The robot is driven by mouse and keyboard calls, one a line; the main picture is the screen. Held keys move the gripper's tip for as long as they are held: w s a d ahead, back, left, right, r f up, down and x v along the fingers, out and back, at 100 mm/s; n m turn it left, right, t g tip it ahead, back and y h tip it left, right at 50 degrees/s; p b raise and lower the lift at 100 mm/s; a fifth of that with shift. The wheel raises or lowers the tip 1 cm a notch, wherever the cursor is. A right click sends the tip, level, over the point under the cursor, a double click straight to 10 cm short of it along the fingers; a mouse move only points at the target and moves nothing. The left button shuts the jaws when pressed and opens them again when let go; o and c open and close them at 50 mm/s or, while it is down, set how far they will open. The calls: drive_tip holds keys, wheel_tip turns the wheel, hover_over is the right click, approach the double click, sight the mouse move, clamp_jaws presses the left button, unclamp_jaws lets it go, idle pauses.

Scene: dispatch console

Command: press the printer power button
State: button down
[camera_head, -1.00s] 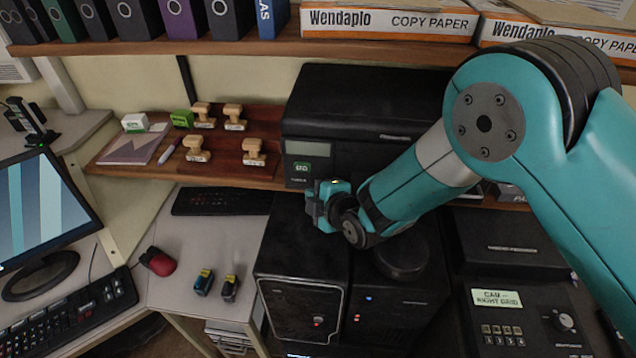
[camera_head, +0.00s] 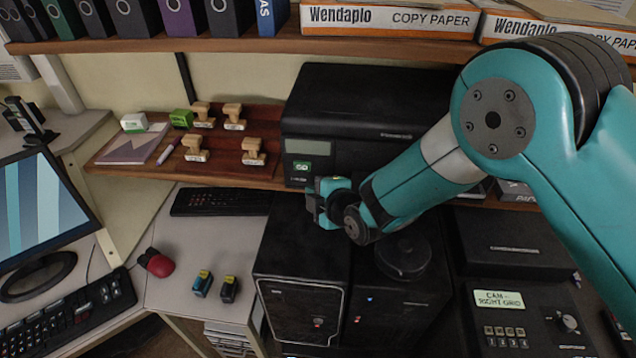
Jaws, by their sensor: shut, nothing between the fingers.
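The black printer (camera_head: 350,110) stands on the wooden shelf at the back, with a grey display on its front left. A green-lit power button (camera_head: 303,167) shows just below that display. My gripper (camera_head: 314,203) is shut and empty. In the picture it lies just below and right of the button, in front of the printer's lower front. I cannot tell whether it touches the printer. My teal arm reaches in from the right and covers the printer's right side.
Two black computer towers (camera_head: 300,270) stand below my gripper, and a round black object (camera_head: 404,257) sits on the right one. Copy paper boxes (camera_head: 388,20) sit on the shelf above. A control panel (camera_head: 520,315) is at right.

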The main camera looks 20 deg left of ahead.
drive_tip(key=shift+w+r+b, duration=0.55)
drive_tip(key=shift+w, duration=0.25)
idle(0.6)
drive_tip(key=shift+s+r, duration=0.15)
drive_tip(key=shift+s, duration=0.05)
idle(0.5)
drive_tip(key=shift+s, duration=0.2)
drive_tip(key=shift+s+d+f, duration=0.1)
drive_tip(key=shift+s+d, duration=0.1)
drive_tip(key=shift+s, duration=0.65)
drive_tip(key=shift+s+d+f, duration=0.1)
drive_tip(key=shift+s+d, duration=0.1)
drive_tip(key=shift+s, duration=0.65)
drive_tip(key=shift+s+d+f, duration=0.1)
drive_tip(key=shift+s+d, duration=0.1)
drive_tip(key=shift+s, duration=0.65)
